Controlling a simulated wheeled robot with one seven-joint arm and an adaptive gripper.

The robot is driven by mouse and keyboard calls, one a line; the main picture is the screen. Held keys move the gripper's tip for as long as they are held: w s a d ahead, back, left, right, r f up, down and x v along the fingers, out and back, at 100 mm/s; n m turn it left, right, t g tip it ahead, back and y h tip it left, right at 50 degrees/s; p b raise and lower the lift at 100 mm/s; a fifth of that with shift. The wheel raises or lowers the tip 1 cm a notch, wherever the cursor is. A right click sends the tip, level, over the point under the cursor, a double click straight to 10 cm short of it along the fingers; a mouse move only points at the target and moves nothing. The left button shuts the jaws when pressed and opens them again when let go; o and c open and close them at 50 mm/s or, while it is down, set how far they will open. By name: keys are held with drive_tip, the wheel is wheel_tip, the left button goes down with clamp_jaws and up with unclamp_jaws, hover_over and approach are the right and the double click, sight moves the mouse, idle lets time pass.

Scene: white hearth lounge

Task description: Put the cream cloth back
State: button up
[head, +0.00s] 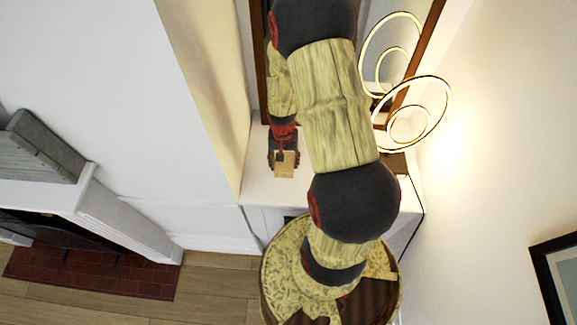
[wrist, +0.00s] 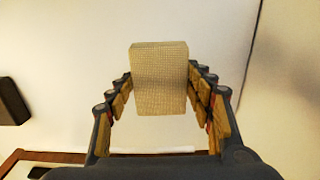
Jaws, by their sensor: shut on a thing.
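The cream cloth (wrist: 160,80) looks like a small folded, woven block. It is between the fingers of my gripper (wrist: 160,88) in the wrist view, and its far end sticks out past the fingertips. My gripper is shut on it. In the head view, my gripper (head: 283,155) points down with the cream cloth (head: 285,167) at its tip, over the white top (head: 262,190) of a cabinet at the wall. I cannot tell whether the cloth touches that top. My upper arm hides part of the cabinet.
A brown-framed mirror (head: 262,70) stands behind the white top. A lit ring lamp (head: 447,100) stands right of my arm, with a ring reflection in the mirror. A dark block (wrist: 13,101) is at the wrist view's left. The fireplace (head: 75,235) is at left.

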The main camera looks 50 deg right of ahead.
sight(289, 166)
drive_tip(key=shift+d+f, duration=0.95)
drive_tip(key=shift+f, duration=0.2)
wheel_tip(289, 166, down, 3)
drive_tip(key=shift+d+f+b, duration=0.15)
drive_tip(key=shift+b, duration=0.15)
drive_tip(key=o, duration=1)
drive_tip(key=shift+o, duration=0.2)
